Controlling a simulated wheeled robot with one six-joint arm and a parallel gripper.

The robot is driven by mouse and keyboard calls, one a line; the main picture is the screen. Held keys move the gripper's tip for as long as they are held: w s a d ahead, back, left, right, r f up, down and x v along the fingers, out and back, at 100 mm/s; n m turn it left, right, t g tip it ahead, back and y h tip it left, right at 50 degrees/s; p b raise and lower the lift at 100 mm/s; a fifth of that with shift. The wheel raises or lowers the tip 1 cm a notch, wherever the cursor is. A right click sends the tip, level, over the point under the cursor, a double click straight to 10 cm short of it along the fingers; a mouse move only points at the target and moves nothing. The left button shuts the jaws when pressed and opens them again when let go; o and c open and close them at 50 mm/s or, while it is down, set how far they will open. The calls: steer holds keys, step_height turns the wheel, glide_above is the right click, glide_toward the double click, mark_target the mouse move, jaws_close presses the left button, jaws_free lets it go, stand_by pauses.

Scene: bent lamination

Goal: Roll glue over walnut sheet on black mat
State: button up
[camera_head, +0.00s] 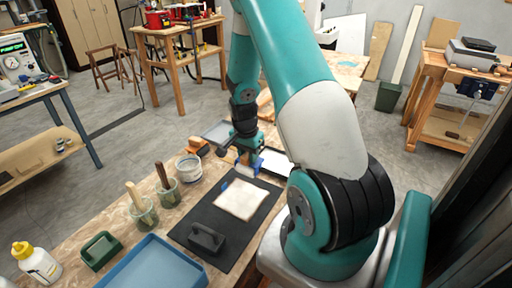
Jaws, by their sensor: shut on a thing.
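The black mat (190,231) lies on the workbench. A pale cream sheet (242,199) lies flat on it; I see no dark walnut-coloured face. A dark grey block with a handle (206,239) rests on the mat's near part. My gripper (247,161) is low over the bench, just beyond the mat's far edge. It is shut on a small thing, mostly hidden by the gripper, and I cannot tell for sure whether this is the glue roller. A small blue piece (224,185) lies at the sheet's far left corner.
Left of the mat stand two jars with brushes (143,211) (168,191), a white tub (189,168) and an orange-brown tool (197,146). A blue-edged white item (275,162) lies beyond the mat.

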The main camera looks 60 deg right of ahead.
steer(key=shift+r+p, duration=0.55)
steer(key=shift+r, duration=0.5)
steer(key=shift+a+f, duration=0.1)
